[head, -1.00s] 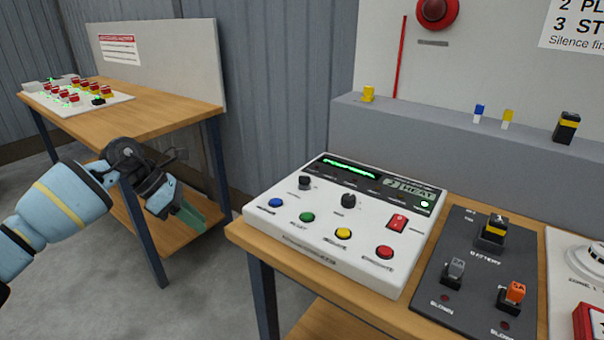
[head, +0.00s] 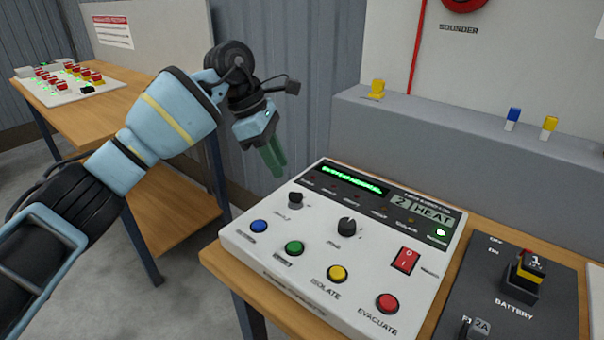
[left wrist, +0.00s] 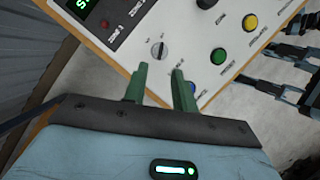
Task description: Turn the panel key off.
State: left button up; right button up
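The panel key (head: 295,199) is a small dark key switch at the far left of the white control panel (head: 272,262). In the left wrist view the key (left wrist: 157,50) shows as a small round switch just beyond my fingertips; its label is too small to read. My left gripper (head: 276,170) points down, above and behind the panel's left back corner. Its green fingers (left wrist: 159,69) are apart with nothing between them, and they do not hold the key. My right gripper is not in view.
Beside the key are a dark zone knob (head: 346,227), a red rocker switch (head: 404,260) and blue, green, yellow and red buttons. A battery board (head: 470,290) lies to the right. A grey ledge (head: 450,125) runs behind. A second table (head: 135,105) stands at the left.

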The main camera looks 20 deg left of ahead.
aim_at(296, 198)
pick_arm(q)
jog(key=x, duration=0.7)
jog(key=shift+d+f, duration=0.25)
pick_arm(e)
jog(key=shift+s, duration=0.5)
pick_arm(q)
grip_shut()
